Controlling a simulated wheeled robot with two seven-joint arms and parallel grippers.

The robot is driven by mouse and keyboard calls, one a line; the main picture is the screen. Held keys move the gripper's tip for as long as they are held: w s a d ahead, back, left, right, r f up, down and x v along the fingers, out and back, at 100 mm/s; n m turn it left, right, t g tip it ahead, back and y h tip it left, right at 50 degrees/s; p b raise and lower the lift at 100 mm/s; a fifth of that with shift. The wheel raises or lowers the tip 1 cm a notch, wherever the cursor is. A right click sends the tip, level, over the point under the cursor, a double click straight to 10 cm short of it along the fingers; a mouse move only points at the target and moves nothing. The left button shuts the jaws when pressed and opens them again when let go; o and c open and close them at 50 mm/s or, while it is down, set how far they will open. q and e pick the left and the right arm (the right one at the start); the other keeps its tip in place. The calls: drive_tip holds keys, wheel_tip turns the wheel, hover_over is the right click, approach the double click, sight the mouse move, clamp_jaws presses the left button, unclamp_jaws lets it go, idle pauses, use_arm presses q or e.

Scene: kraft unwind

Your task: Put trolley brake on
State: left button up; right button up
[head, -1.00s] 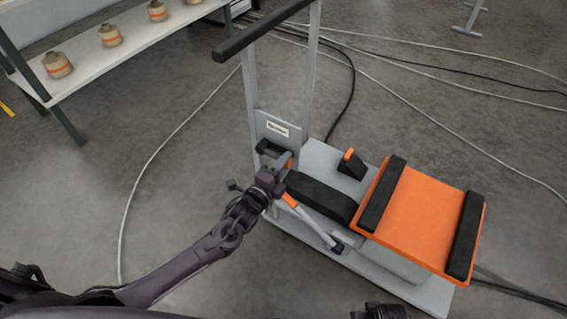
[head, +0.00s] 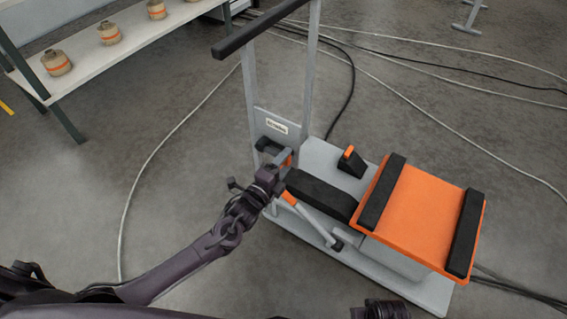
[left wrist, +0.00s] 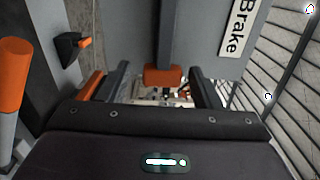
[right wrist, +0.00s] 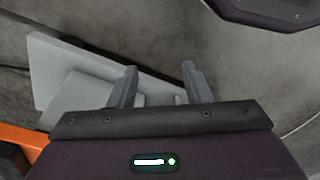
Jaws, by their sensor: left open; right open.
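The trolley (head: 320,155) stands on the floor, with upright posts and a black handlebar. A plate marked "Brake" (left wrist: 236,25) is on its upright panel. Below and left of the plate, in the left wrist view, hangs a dark lever with an orange end (left wrist: 163,76). My left gripper (left wrist: 158,84) is open, with the orange end between its fingers from this viewpoint; I cannot tell whether they touch. In the head view its wrist covers part of the lever area. My right gripper (right wrist: 160,74) is open and empty; part of it shows at the head view's bottom edge.
An orange platform with black pads (head: 420,215) is on the trolley's right. A black wedge with an orange tip (head: 351,163) stands on its base. An orange-gripped bar (left wrist: 14,75) is left of my left gripper. A shelf with spools (head: 110,45) is at upper left. Cables cross the floor.

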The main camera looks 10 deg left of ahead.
use_arm(q)
drive_tip(key=v, duration=0.8)
drive_tip(key=shift+p, duration=0.45)
use_arm(e)
drive_tip(key=f, duration=0.2)
drive_tip(key=s+d+f, duration=0.1)
drive_tip(key=shift+s, duration=0.1)
drive_tip(key=shift+r, duration=0.1)
